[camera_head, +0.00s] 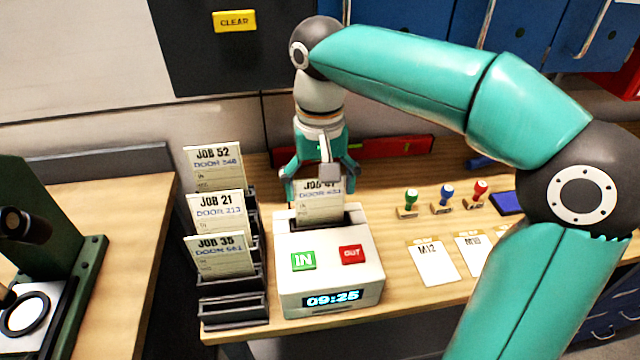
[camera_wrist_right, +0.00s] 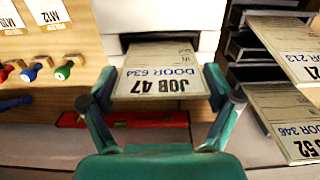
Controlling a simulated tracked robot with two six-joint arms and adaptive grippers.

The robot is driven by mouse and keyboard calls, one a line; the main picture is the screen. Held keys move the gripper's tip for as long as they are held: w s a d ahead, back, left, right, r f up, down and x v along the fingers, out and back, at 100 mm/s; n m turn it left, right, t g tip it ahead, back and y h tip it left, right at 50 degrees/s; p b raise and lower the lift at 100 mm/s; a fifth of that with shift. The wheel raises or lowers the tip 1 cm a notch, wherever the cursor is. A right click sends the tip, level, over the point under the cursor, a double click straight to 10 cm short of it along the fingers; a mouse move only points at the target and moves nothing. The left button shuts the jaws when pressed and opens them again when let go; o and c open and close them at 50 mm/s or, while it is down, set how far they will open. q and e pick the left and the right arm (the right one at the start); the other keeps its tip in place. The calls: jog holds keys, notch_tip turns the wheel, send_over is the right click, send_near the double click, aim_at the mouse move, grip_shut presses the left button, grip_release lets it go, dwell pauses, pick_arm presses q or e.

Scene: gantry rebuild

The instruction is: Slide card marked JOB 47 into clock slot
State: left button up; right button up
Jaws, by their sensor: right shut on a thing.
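The card marked JOB 47 (camera_head: 318,210) stands upright over the white time clock (camera_head: 340,262), its lower end at the dark slot in the clock's top. In the right wrist view the card (camera_wrist_right: 160,72) shows upside down, its far end reaching into the dark slot opening (camera_wrist_right: 150,40). How deep it sits I cannot tell. My right gripper (camera_head: 321,182) is shut on the card's upper part from above, and a finger hides some of its print. The clock has a green IN button, a red OUT button and a display reading 09:25. My left gripper is not in view.
A black rack (camera_head: 234,310) left of the clock holds cards JOB 52, JOB 21 and JOB 35 (camera_head: 221,256); its front slots are empty. Right are stamps (camera_head: 442,200), a blue pad (camera_head: 507,203) and cards M12 (camera_head: 432,263) and others. A red level (camera_head: 390,146) lies behind.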

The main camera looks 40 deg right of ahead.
jog(key=o, duration=0.8)
jog(key=shift+r, duration=0.1)
notch_tip(320, 180, up, 11)
jog(key=shift+w+f, duration=0.1)
jog(key=shift+f, duration=0.05)
jog(key=shift+r, duration=0.5)
